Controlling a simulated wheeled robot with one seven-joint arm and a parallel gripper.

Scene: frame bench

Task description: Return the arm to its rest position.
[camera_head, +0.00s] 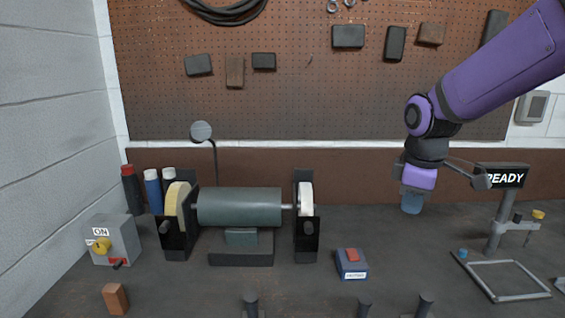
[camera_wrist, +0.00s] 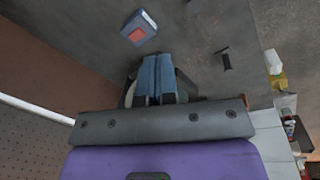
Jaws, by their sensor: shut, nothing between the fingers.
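My purple arm reaches in from the upper right of the head view. My gripper (camera_head: 411,203) hangs pointing down over the back right of the bench, close to the back wall. In the wrist view its two blue fingers (camera_wrist: 156,78) are together with nothing between them. In the head view the fingertips show only as a small blue shape, and I cannot tell how high they are above the bench top.
A bench grinder (camera_head: 238,207) stands left of my gripper. A blue box with a red button (camera_head: 352,264) sits in front. A stand with a READY sign (camera_head: 499,177) and a metal frame (camera_head: 507,293) are at right. A switch box (camera_head: 112,239) stands at left.

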